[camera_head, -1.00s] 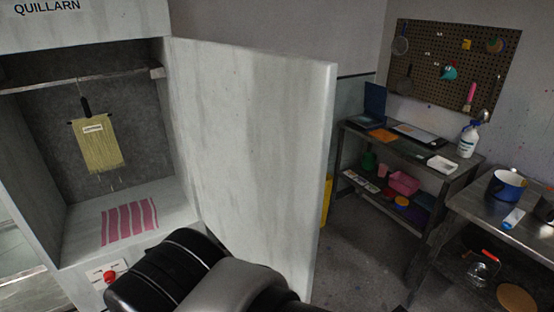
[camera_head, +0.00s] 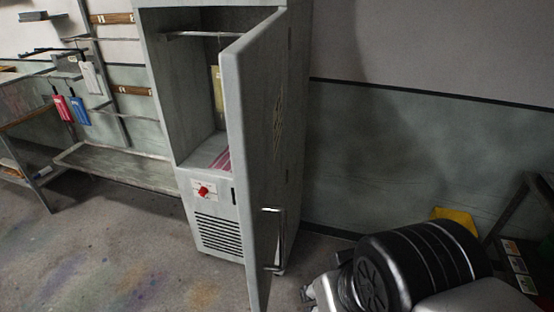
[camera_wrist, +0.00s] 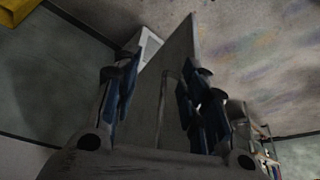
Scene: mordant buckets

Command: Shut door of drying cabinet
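The drying cabinet (camera_head: 183,105) is pale grey and stands against the wall in the head view. Its door (camera_head: 262,150) stands open, swung out toward me, with its edge and outer face showing. A metal bar handle (camera_head: 271,238) is low on the outer face. In the wrist view the door (camera_wrist: 180,65) and its handle (camera_wrist: 161,108) show between the fingers of my gripper (camera_wrist: 158,82). The fingers are spread apart; I see no clear contact with the door. In the head view my arm is at the lower right and the fingertips cannot be made out.
Inside the cabinet hang a yellowish cloth (camera_head: 217,95) and a striped pink cloth lies on its floor. A red knob (camera_head: 203,190) is on the front. Racks and a low bench (camera_head: 120,165) stand left. A yellow object (camera_head: 456,220) is right. Floor in front is clear.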

